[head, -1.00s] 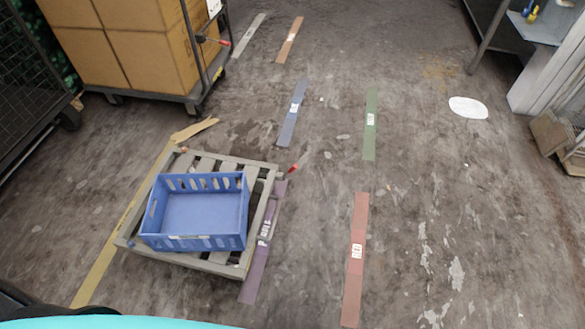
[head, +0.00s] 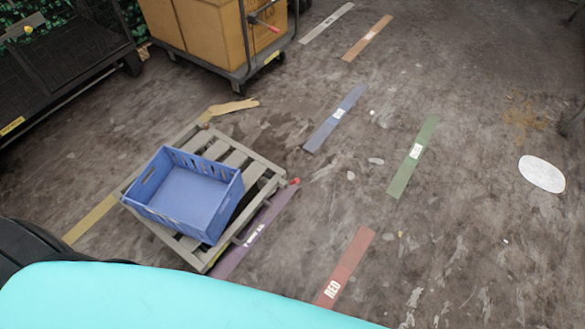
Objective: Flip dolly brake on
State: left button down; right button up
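A low grey slatted dolly (head: 262,172) stands on the floor left of centre. A blue crate (head: 226,208) sits on it, empty. A small red-tipped part (head: 295,181), which may be the brake lever, sticks out at the dolly's right corner. It is too small to tell its position. Neither of my grippers is in view.
A cart (head: 247,72) with brown boxes (head: 208,28) and a red-tipped lever (head: 264,22) stands behind. A black mesh cage (head: 75,60) is at upper left. Purple (head: 255,232), blue (head: 336,116), green (head: 413,157) and red (head: 346,268) strips mark the open floor.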

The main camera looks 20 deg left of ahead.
aim_at(295, 181)
jog(key=i+l+u, duration=0.1)
jog(key=i+l, duration=0.2)
jog(key=i, duration=0.15)
jog(key=i+l+u, duration=0.1)
jog(key=i+l, duration=0.25)
jog(key=i, duration=0.1)
